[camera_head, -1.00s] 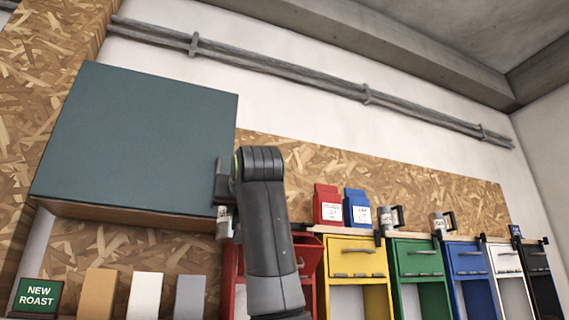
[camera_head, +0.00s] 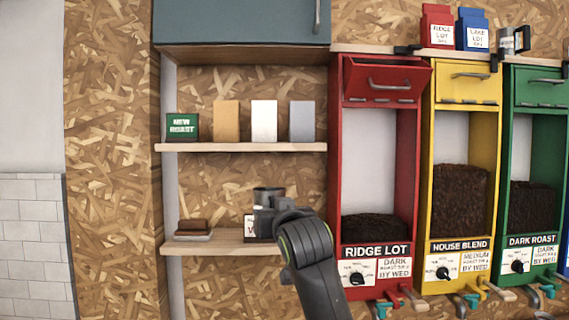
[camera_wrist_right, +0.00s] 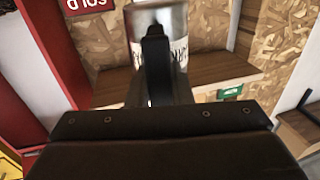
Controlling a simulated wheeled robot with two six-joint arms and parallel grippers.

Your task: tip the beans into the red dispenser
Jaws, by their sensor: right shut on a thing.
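The red dispenser (camera_head: 333,180), labelled RIDGE LOT, stands right of the shelves in the head view. Its top flap (camera_head: 385,82) is tilted outward, and dark beans (camera_head: 374,228) fill the lower part of its window. My right gripper (camera_head: 276,212) is in front of the lower shelf, left of the dispenser. It is shut on a metal mug (camera_wrist_right: 172,22) with a black handle and a printed label, seen close in the right wrist view. In the head view the mug (camera_head: 267,192) is partly hidden by the gripper. Its contents cannot be seen. My left gripper is not in view.
The upper shelf (camera_head: 245,147) holds several packs. A teal cabinet (camera_head: 235,22) hangs above. The yellow dispenser (camera_head: 428,190) and green dispenser (camera_head: 507,185) stand to the right.

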